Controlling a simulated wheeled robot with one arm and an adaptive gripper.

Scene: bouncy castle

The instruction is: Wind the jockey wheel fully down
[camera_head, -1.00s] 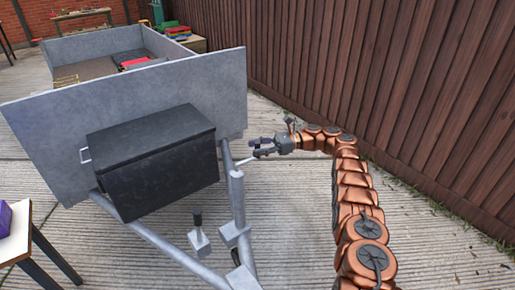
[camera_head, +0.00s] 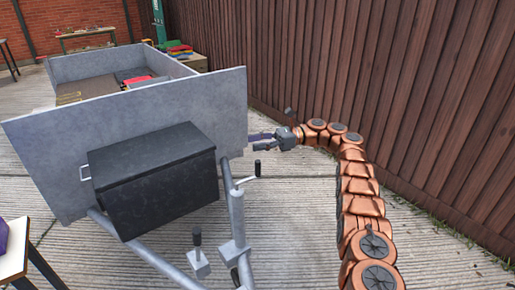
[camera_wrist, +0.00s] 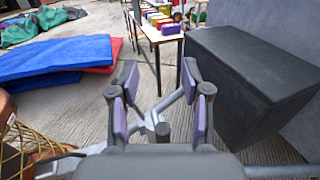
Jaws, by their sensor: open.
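The jockey wheel's grey upright tube (camera_head: 237,212) stands beside the trailer's drawbar in the head view. Its crank arm (camera_head: 246,181) sticks out to the right at the top, ending in an upright black grip (camera_head: 257,168). Part of the dark wheel (camera_head: 235,277) shows low behind the clamp. My gripper (camera_head: 257,140) is open and empty, above the black grip and apart from it, pointing left towards the trailer's front board. In the wrist view my gripper's purple-padded fingers (camera_wrist: 160,98) are spread with nothing between them; grey drawbar tubes (camera_wrist: 168,103) show beyond.
A black box (camera_head: 155,180) sits on the drawbar before the grey trailer board (camera_head: 50,135). A lever with a black knob (camera_head: 198,252) stands left of the tube. A brown fence (camera_head: 400,110) runs behind my arm. Blue mats (camera_wrist: 55,60) and a table (camera_wrist: 168,35) show in the wrist view.

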